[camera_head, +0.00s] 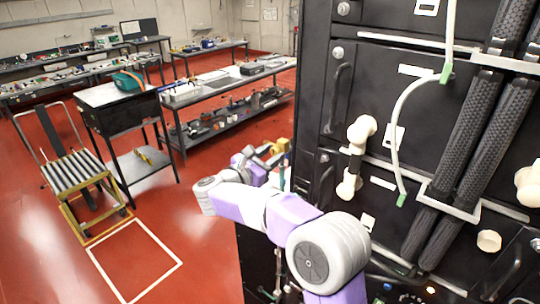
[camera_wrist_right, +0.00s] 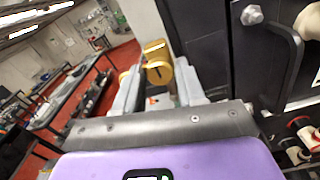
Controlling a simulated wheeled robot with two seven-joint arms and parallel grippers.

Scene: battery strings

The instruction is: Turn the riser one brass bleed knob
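A brass knob (camera_wrist_right: 158,71) with several rounded brass parts shows ahead of my right gripper in the wrist view, beside the edge of the black cabinet. In the head view, small brass parts (camera_head: 283,145) show at the cabinet's left edge. My right gripper (camera_wrist_right: 157,88) has its two grey fingers apart, one on each side of the knob. I cannot tell whether either finger touches it. In the head view, the right gripper (camera_head: 268,158) is small and partly hidden by my purple and white arm. My left gripper is not in view.
The black cabinet (camera_head: 372,90) stands close on the right, with handles, a white hose (camera_head: 402,120), cream fittings (camera_head: 360,132) and dark ribbed pipes (camera_head: 470,140). Workbenches (camera_head: 225,80), a black stand (camera_head: 118,108) and a roller cart (camera_head: 75,170) stand left. Red floor is open between.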

